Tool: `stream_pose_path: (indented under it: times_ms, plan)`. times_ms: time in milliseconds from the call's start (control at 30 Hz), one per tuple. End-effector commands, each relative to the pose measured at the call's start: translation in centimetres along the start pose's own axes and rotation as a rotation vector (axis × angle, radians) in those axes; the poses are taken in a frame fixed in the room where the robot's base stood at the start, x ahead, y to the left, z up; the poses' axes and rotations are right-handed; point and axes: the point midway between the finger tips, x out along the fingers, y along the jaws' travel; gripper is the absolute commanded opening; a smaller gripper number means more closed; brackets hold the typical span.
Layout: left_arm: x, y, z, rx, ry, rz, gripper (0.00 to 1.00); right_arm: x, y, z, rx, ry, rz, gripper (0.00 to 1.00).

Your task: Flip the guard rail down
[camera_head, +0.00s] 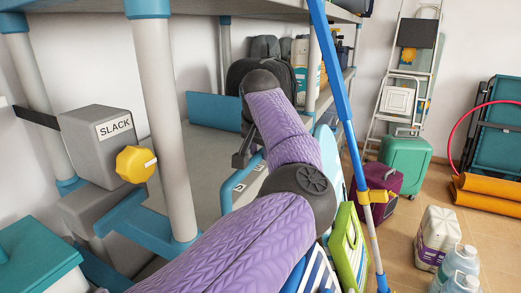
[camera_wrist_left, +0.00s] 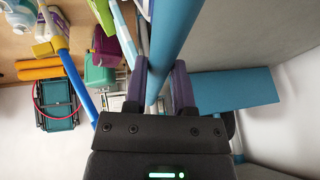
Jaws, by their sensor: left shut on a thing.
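The guard rail is a blue bar (camera_head: 227,196) that bends at its upper end, beside the shelf board in the head view. In the left wrist view the blue bar (camera_wrist_left: 172,38) runs from the top edge down between my fingers. My left gripper (camera_head: 243,155) is at the upper end of the rail, partly hidden by my purple arm. In the left wrist view my left gripper (camera_wrist_left: 160,82) has one dark finger on each side of the bar and is shut on it. My arm hides much of the rail's lower part. My right gripper is not in view.
A grey shelf post (camera_head: 166,120) and a yellow knob (camera_head: 135,164) on a box marked SLACK stand at left. A tall blue pole (camera_head: 339,90) rises close right of my arm. A blue panel (camera_head: 213,108) stands on the shelf. Luggage and bottles occupy the floor at right.

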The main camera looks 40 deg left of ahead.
Motion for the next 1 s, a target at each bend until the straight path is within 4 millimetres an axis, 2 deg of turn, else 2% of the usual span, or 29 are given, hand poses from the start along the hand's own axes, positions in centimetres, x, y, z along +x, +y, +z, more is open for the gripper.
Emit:
stream_pose_path:
  times_ms: [467, 1000]
  plan:
    - [0.0, 0.0, 0.0, 0.000, 0.000, 0.000, 0.00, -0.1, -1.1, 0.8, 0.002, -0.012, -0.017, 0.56]
    - [0.0, 0.0, 0.0, 0.000, 0.001, -0.001, 0.00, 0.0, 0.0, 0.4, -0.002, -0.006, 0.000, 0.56]
